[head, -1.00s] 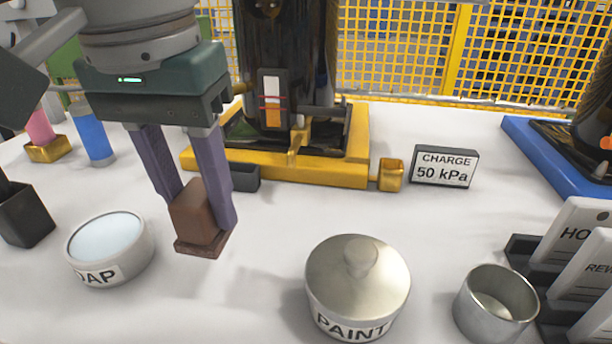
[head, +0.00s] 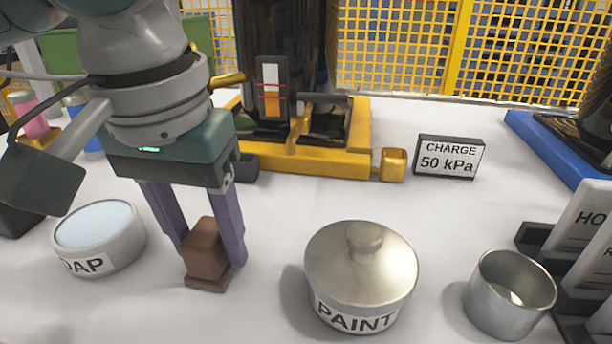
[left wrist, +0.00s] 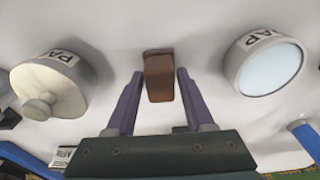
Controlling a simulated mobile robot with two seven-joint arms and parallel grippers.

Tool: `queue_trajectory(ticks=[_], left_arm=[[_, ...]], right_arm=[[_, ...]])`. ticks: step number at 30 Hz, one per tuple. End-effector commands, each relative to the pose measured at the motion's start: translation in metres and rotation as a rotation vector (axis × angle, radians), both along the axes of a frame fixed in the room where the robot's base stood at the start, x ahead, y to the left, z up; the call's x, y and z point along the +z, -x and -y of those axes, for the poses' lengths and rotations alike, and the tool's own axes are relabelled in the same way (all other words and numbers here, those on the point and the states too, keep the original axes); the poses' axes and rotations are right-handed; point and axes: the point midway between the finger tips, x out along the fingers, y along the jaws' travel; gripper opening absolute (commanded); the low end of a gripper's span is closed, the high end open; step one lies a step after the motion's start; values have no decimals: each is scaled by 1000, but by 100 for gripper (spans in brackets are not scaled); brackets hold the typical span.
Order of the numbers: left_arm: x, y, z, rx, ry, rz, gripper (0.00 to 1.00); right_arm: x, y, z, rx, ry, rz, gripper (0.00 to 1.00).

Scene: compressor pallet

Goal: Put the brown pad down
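The brown pad (head: 207,250), a brown block on a wider dark base, stands upright on the white table between the soap dish and the paint pot. My left gripper (head: 213,258) points down over it, one purple finger on each side. In the left wrist view the pad (left wrist: 158,78) sits between the fingertips (left wrist: 160,74), with narrow gaps showing at both sides, so the gripper looks slightly open around it. My right gripper is not in view.
The soap dish (head: 98,238) is left of the pad, and the lidded paint pot (head: 360,285) is to its right. An open metal cup (head: 508,295) and dark rack (head: 575,300) are at right. A yellow-based machine (head: 310,160) stands behind. Table between pad and paint is clear.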

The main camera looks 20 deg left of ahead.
Motion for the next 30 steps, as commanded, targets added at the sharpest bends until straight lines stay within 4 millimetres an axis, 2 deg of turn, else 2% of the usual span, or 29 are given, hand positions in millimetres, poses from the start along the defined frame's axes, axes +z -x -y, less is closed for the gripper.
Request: queue_trajectory(ticks=[1,4,13,17,24,30], left_arm=[[0,0,0,0,0,0,60],[0,0,0,0,0,0,69],[4,0,0,-2,0,1,69],[27,2,1,-2,1,2,69],[83,8,3,-2,1,2,69],[114,12,4,-1,2,1,69]], right_arm=[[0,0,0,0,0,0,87],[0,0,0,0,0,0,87],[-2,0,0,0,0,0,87],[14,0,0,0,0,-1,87],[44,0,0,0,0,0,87],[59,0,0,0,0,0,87]])
